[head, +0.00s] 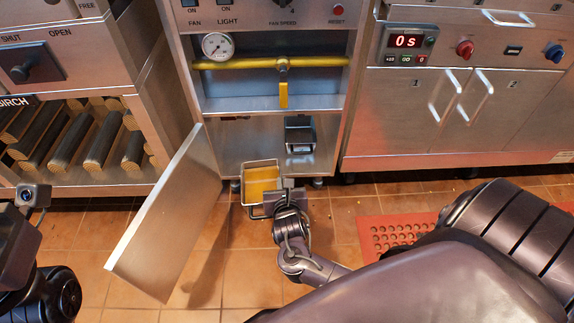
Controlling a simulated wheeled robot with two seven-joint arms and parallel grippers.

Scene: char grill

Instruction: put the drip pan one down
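A metal drip pan (262,166) with a yellow-orange filling is in front of the open cabinet, low near the floor. I cannot tell whether it touches the floor. A wire loop handle shows at its near side. My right gripper (287,188) is at the pan's near right corner, against its handle side. My own wrist hides the fingers, so their grip does not show. A second, dark pan (299,134) sits inside the cabinet's lower compartment at the right. Part of my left arm shows at the lower left, with its fingers out of view.
The cabinet door (170,215) stands open to the left of the pan. A red perforated mat (395,232) lies on the tiled floor (215,290) at the right. A yellow pipe (240,64) with a gauge runs above the compartment. A log rack (85,180) stands at the left.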

